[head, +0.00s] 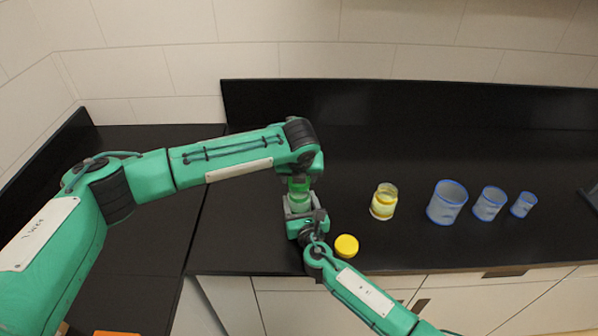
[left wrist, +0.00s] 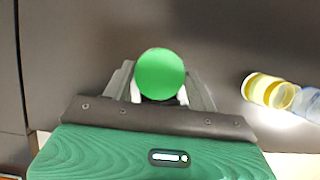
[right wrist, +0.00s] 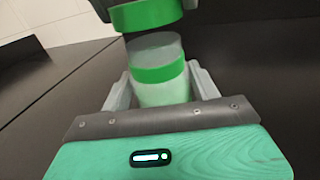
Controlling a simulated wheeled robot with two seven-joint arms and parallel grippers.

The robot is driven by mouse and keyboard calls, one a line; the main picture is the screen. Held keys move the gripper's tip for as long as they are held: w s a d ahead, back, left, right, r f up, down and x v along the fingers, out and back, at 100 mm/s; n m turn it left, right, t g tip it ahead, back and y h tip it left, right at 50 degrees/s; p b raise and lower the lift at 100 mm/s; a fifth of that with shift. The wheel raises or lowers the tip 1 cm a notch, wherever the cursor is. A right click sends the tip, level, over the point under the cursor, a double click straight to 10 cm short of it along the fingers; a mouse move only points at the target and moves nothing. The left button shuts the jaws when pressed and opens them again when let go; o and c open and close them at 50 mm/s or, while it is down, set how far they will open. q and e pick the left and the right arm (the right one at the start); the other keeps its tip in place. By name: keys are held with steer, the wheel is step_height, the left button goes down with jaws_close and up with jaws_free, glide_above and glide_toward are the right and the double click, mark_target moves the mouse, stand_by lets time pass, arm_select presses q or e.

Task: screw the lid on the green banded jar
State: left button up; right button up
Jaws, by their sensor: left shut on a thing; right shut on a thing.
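The green banded jar (right wrist: 160,88), pale with a bright green band, stands upright between the fingers of my right gripper (right wrist: 163,90), which is shut on it. Its grey top is bare. The green lid (right wrist: 146,15) is above the jar with a gap between them, and looks slightly off to the left in the right wrist view. My left gripper (left wrist: 160,85) is shut on the lid, whose round green face (left wrist: 159,74) fills the space between its fingers. In the head view the lid (head: 299,184) hides part of the jar (head: 299,203).
A yellow banded jar (head: 384,202) stands to the right on the black counter (head: 400,250). A yellow lid (head: 346,246) lies close to my right arm. Three blue-rimmed containers (head: 446,204) stand further right. The counter behind them is clear.

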stand_by(0.4)
arm_select(q)
steer(key=shift+f, duration=0.85)
steer(key=shift+f, duration=0.55)
arm_select(e)
jaws_close()
arm_select(q)
steer(key=m, duration=0.2)
steer(key=m+h, duration=0.2)
steer(key=m, duration=0.1)
steer(key=shift+a+m+g, duration=0.25)
steer(key=shift+m+g, duration=0.05)
steer(key=shift+g, duration=0.1)
steer(key=m+h, duration=0.1)
steer(key=m, duration=0.3)
steer(key=shift+w+g, duration=0.15)
steer(key=shift+g, duration=0.25)
steer(key=o, duration=0.9)
steer(key=shift+o, duration=0.2)
